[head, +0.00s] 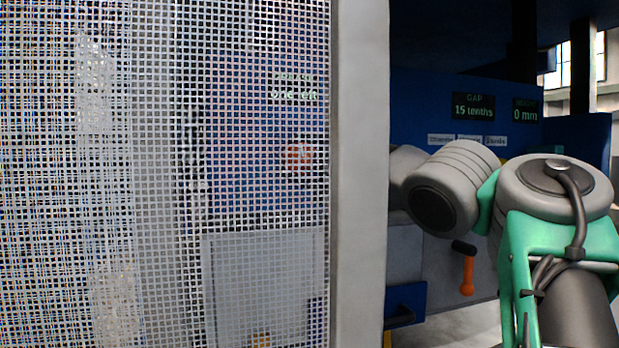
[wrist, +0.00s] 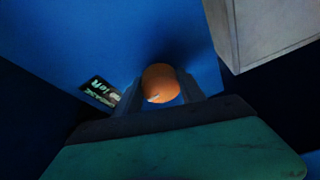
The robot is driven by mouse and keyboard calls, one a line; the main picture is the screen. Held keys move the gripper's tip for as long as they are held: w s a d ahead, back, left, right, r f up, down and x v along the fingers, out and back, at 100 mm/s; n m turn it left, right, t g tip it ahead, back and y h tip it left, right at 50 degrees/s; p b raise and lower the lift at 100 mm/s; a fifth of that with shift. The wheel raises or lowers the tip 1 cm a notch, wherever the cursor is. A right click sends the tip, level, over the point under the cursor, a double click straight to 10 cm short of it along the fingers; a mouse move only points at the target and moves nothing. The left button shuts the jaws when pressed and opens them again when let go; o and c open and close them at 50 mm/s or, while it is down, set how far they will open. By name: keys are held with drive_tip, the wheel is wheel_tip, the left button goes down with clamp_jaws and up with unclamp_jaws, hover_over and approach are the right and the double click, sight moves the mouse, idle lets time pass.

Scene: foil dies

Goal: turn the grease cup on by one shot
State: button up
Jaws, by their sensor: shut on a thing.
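The grease cup (wrist: 160,82) is a round orange cap on a blue wall in the wrist view. My gripper (wrist: 161,90) has its dark fingers on either side of the cap and is shut on it. A small dark display (wrist: 100,92) with green letters, reading GREASE on one line, sits left of the cup. In the head view an orange-red round spot (head: 298,157) shows blurred through mesh, below a display (head: 293,88) whose words are only partly readable. I cannot make out my gripper there; the mesh and post cover that side.
A mesh guard (head: 165,250) and a pale upright post (head: 360,180) fill the left and middle of the head view. The gap display (head: 473,106) reads 15 tenths. A pale box (wrist: 265,30) juts out close by, upper right in the wrist view.

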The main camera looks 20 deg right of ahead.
drive_tip(key=shift+f+m+t+b, duration=0.1)
drive_tip(key=shift+m+t+b, duration=0.3)
drive_tip(key=shift+m+b, duration=0.55)
drive_tip(key=shift+m, duration=0.25)
drive_tip(key=o, duration=1.4)
drive_tip(key=shift+c, duration=0.2)
drive_tip(key=b+v, duration=0.1)
drive_tip(key=v, duration=0.6)
drive_tip(key=shift+s, duration=0.4)
drive_tip(key=shift+f, duration=0.1)
